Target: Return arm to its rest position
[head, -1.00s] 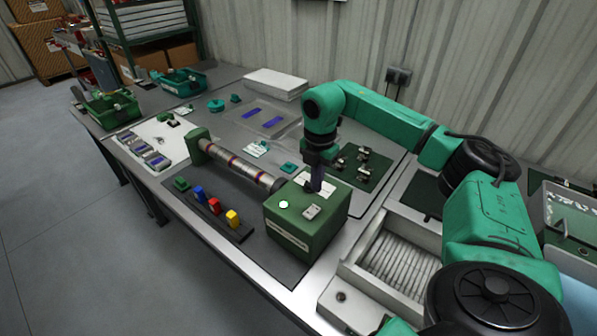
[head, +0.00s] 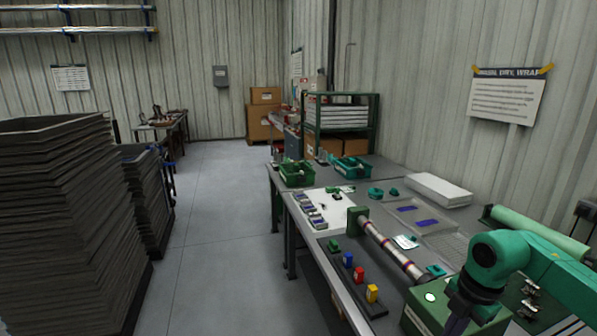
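My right arm (head: 545,268) is teal and comes in from the right edge. It bends down at a round joint near the lower right. Its dark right gripper (head: 456,322) points down over the green box (head: 415,315) at the bottom edge. The fingers are small and partly cut off by the frame, so I cannot tell whether they are open, or whether they touch the box. A white round spot shows on the box top, left of the gripper. My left gripper is not in view.
The workbench holds a striped roller (head: 392,249), a rack with blue, red and yellow blocks (head: 359,274), green bins (head: 297,174) and a white slab (head: 440,190). Dark stacked trays (head: 65,225) stand at left. The grey floor (head: 222,230) between is clear.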

